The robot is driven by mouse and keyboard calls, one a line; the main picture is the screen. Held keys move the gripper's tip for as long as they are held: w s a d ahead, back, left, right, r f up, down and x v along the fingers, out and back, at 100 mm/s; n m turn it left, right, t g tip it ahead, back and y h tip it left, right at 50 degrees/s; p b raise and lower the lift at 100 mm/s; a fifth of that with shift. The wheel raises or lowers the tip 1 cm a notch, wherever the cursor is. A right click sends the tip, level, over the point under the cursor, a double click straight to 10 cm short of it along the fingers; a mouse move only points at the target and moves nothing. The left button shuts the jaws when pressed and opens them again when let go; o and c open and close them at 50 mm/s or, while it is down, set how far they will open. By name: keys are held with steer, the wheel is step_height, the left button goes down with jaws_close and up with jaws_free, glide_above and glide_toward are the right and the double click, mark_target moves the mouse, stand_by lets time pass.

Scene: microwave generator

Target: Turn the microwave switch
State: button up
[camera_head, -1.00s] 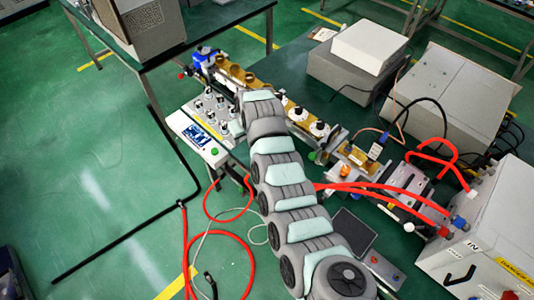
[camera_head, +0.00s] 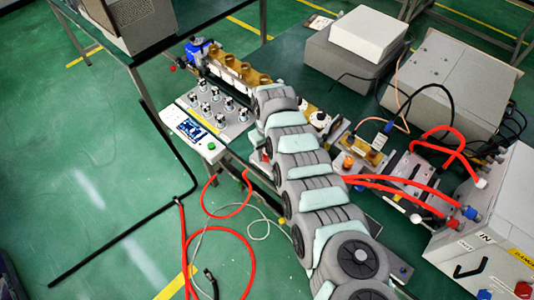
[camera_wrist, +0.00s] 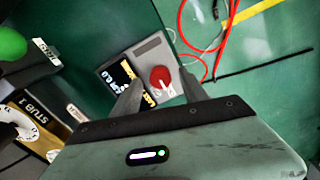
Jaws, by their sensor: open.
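The switch, a round red knob with a white pointer (camera_wrist: 161,78), sits on a small grey control box (camera_wrist: 150,48) with a lit digital display in the wrist view. My gripper (camera_wrist: 160,73) is open and empty, its two fingers showing on either side of the knob in the picture. I cannot tell how far the fingertips are above the knob or whether they touch it.
In the wrist view, a brass STUB 1 part (camera_wrist: 38,117) and a green knob (camera_wrist: 10,43) are at left. In the head view, red hoses (camera_head: 400,188) run to the grey IN box (camera_head: 490,215) at right. Green floor (camera_head: 110,200) is open at left.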

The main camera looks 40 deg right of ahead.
steer(key=shift+f, duration=0.45)
steer(key=shift+c, duration=0.2)
jaws_close()
